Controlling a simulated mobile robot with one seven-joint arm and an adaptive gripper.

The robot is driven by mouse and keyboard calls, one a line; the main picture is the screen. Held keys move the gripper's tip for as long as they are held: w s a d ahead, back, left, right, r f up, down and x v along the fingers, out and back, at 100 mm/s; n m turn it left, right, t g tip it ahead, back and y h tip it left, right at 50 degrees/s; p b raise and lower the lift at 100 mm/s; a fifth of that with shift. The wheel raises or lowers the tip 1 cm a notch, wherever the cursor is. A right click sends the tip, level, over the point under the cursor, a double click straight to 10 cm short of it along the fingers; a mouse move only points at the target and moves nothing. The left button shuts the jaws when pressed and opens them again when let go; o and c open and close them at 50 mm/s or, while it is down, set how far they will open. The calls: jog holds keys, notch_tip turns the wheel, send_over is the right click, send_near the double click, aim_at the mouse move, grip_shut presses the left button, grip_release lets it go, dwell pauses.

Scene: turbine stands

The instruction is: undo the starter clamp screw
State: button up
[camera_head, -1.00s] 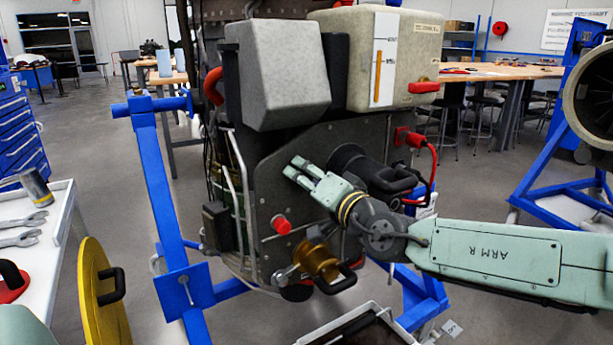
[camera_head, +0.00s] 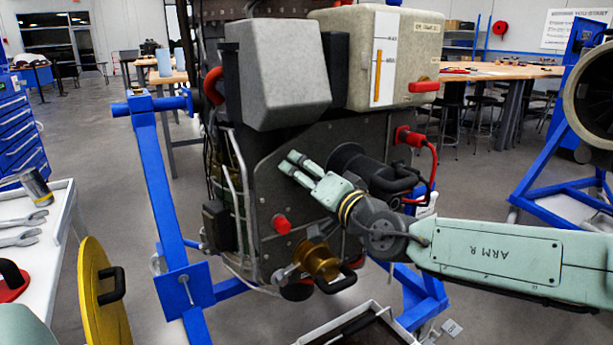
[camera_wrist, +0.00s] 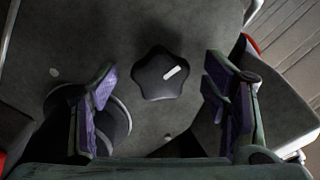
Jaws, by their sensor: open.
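A black star-shaped knob (camera_wrist: 158,76) with a white mark is in the middle of the wrist view, against a grey panel. It looks like the clamp screw. My gripper (camera_wrist: 160,88) is open, with one purple-padded finger to each side of the knob and clear gaps between. In the head view my gripper (camera_head: 289,161) points at the dark engine panel (camera_head: 262,232). The knob cannot be made out there. A black cylinder (camera_head: 348,160), perhaps the starter, is partly hidden behind my gripper and wrist.
A grey box (camera_head: 275,75) and a cream tank (camera_head: 420,50) overhang the panel. A red button (camera_head: 281,224) and a brass fitting (camera_head: 318,262) are below my gripper. A red cable (camera_head: 433,165) hangs at the right. A tray (camera_head: 372,325) is beneath.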

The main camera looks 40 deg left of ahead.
jog(key=v, duration=0.5)
jog(key=shift+b, duration=0.4)
jog(key=shift+c, duration=0.5)
